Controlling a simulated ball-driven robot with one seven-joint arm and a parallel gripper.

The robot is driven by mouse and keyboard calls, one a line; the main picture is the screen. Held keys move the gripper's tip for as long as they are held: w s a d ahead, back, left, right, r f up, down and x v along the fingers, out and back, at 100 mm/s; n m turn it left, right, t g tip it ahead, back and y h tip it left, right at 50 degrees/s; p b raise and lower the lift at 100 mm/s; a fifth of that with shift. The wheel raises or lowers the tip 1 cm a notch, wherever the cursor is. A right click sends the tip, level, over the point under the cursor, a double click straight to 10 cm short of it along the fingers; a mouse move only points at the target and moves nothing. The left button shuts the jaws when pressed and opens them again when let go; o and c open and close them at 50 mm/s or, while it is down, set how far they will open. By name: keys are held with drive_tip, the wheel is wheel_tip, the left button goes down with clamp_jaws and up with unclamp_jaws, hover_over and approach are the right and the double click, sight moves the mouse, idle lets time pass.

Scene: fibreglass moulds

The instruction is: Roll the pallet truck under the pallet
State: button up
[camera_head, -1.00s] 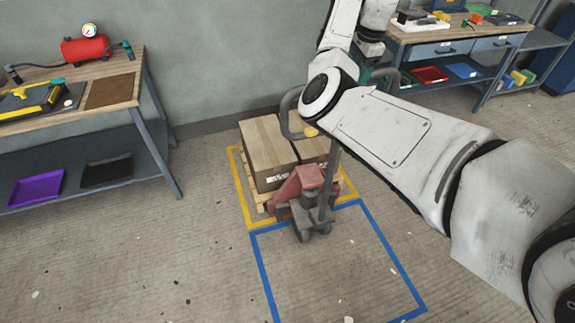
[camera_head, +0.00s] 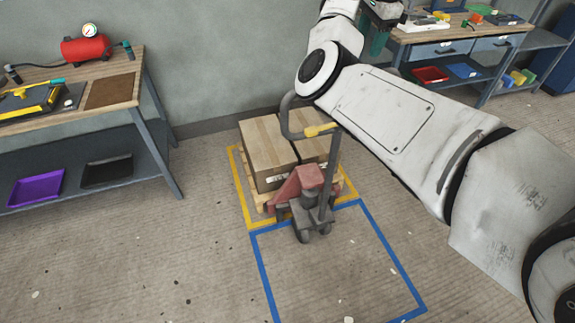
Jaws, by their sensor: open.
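The pallet truck has a red body (camera_head: 308,178), grey wheels and an upright grey handle with a loop (camera_head: 287,112) and a yellow part. It stands against the near side of the wooden pallet (camera_head: 262,205), its wheels at the blue floor line. Its forks are hidden, so I cannot tell how far under they reach. The pallet sits inside a yellow floor outline and carries brown cartons (camera_head: 268,148). My gripper (camera_head: 378,40), dark with teal fingers, is open at the top, above and right of the handle and apart from it. Its fingertips are partly hard to make out.
A blue floor outline (camera_head: 388,255) bounds empty floor in front of the truck. A workbench (camera_head: 110,92) with a red tank stands at the left. Another bench (camera_head: 455,35) with trays stands at the back right. The wall is close behind the pallet.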

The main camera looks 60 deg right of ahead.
drive_tip(key=shift+s+a+r, duration=0.15)
drive_tip(key=shift+s+r, duration=0.05)
drive_tip(key=shift+r, duration=0.5)
drive_tip(key=shift+s+a+r, duration=0.15)
drive_tip(key=shift+a+r, duration=0.05)
drive_tip(key=shift+r, duration=0.5)
drive_tip(key=shift+s+a+r, duration=0.15)
drive_tip(key=shift+s+r, duration=0.05)
drive_tip(key=shift+r, duration=0.5)
drive_tip(key=shift+f, duration=0.1)
